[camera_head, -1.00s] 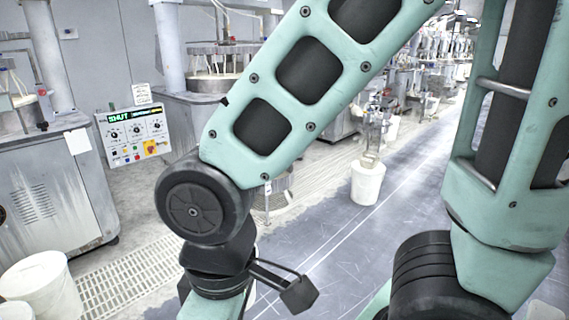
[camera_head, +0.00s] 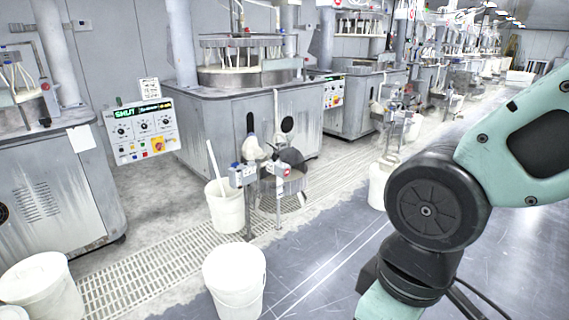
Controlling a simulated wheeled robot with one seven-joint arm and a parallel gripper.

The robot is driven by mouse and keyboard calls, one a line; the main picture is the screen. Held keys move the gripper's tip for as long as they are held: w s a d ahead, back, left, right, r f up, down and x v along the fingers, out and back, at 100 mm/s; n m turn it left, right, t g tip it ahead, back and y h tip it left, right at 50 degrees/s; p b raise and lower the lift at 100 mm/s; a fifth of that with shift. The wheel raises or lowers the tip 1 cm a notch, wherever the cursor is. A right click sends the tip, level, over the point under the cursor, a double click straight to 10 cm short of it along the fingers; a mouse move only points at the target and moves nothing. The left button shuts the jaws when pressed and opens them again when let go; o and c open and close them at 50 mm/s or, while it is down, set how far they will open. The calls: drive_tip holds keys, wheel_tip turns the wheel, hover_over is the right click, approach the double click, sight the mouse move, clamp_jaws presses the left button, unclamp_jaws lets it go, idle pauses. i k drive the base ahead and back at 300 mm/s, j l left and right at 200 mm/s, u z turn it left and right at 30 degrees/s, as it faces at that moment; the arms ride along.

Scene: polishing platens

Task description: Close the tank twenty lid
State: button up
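No tank can be picked out for certain as tank twenty; the small labels are too small to read. A stand with two small labelled boxes (camera_head: 243,176) is near the middle, in front of a grey polishing machine (camera_head: 225,115). A dark rounded part (camera_head: 291,157) sits tilted at that stand; I cannot tell if it is a lid. A white bucket (camera_head: 235,285) stands in front, and another white bucket (camera_head: 224,212) with a stick in it stands beside the stand. My arm fills the right side; my gripper is below or outside the picture.
A white bucket (camera_head: 42,290) is at lower left. Floor grating (camera_head: 150,265) runs along the machines. Another bucket (camera_head: 377,187) is behind my arm. The blue-grey aisle floor (camera_head: 325,235) is partly clear.

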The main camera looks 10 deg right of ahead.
sight(292, 156)
drive_tip(key=i+z, duration=0.15)
drive_tip(key=i, duration=0.95)
drive_tip(key=i+l, duration=0.1)
drive_tip(key=i, duration=2.55)
drive_tip(key=i+u, duration=0.2)
drive_tip(key=i, duration=0.3)
drive_tip(key=i+l+u, duration=0.2)
drive_tip(key=i, duration=0.25)
drive_tip(key=i+l+u, duration=0.25)
drive_tip(key=i, duration=0.2)
